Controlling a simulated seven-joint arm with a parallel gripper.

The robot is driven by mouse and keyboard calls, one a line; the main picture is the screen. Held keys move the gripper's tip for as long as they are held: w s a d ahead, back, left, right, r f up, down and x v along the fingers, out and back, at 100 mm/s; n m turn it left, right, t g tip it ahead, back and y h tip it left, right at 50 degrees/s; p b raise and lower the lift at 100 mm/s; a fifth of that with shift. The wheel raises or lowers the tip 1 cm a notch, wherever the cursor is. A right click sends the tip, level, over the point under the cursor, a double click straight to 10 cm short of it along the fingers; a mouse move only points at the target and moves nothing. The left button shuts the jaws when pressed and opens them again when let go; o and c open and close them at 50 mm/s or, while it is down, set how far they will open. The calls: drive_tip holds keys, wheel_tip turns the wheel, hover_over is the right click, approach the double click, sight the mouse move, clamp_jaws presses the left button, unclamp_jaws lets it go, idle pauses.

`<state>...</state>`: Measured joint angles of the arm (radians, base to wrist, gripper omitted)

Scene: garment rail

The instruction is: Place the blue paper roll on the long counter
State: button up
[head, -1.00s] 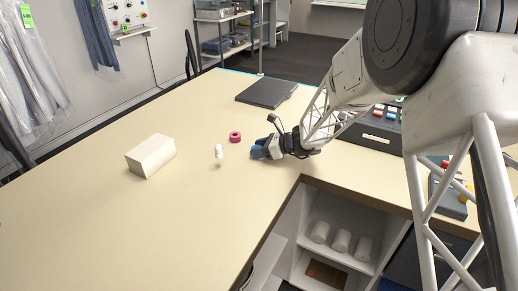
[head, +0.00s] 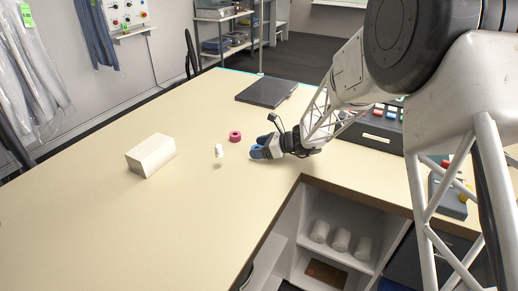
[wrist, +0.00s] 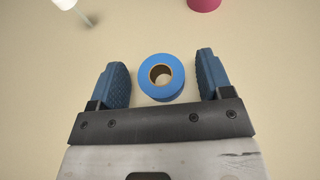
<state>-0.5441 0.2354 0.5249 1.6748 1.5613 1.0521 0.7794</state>
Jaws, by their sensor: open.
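The blue paper roll (wrist: 146,86) stands on end on the cream long counter (head: 110,220), its hollow core facing up in the wrist view. My gripper (wrist: 164,75) is open, with one blue finger on each side of the roll. There is a gap on both sides, wider on the right, and neither finger appears to touch it. In the head view my gripper (head: 256,152) is low at the counter, and I cannot clearly tell the roll from the blue fingers there.
A pink roll (head: 235,136) and a small white object (head: 219,151) stand to the left of my gripper. A white box (head: 151,155) sits further left. A dark flat case (head: 266,92) lies behind. A black panel with coloured parts (head: 375,130) is at right. The front left counter is clear.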

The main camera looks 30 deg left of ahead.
drive_tip(key=v, duration=1.2)
idle(0.8)
drive_tip(key=shift+s+d+r, duration=0.1)
drive_tip(key=shift+d+r, duration=0.1)
drive_tip(key=shift+d, duration=0.05)
drive_tip(key=s+d+r+n+h, duration=0.25)
drive_tip(key=s+d+r, duration=0.2)
drive_tip(key=d, duration=0.25)
drive_tip(key=s+d+r+n+t+h, duration=0.1)
drive_tip(key=s+d+r+n, duration=0.2)
drive_tip(key=s+d, duration=0.35)
drive_tip(key=s+d+r+n+h, duration=0.2)
drive_tip(key=s+d+r, duration=0.15)
drive_tip(key=d, duration=0.55)
drive_tip(key=s+d+r+n+t+h, duration=0.1)
drive_tip(key=s+d+n+h, duration=0.3)
drive_tip(key=s+d, duration=0.7)
drive_tip(key=s+d+r+n+t+h, duration=0.1)
drive_tip(key=s+d+n+t+h, duration=0.2)
drive_tip(key=s+d, duration=0.8)
drive_tip(key=shift+s+d+r+n+h, duration=0.15)
drive_tip(key=shift+d+r+n+h, duration=0.15)
drive_tip(key=shift+d+n+h, duration=0.3)
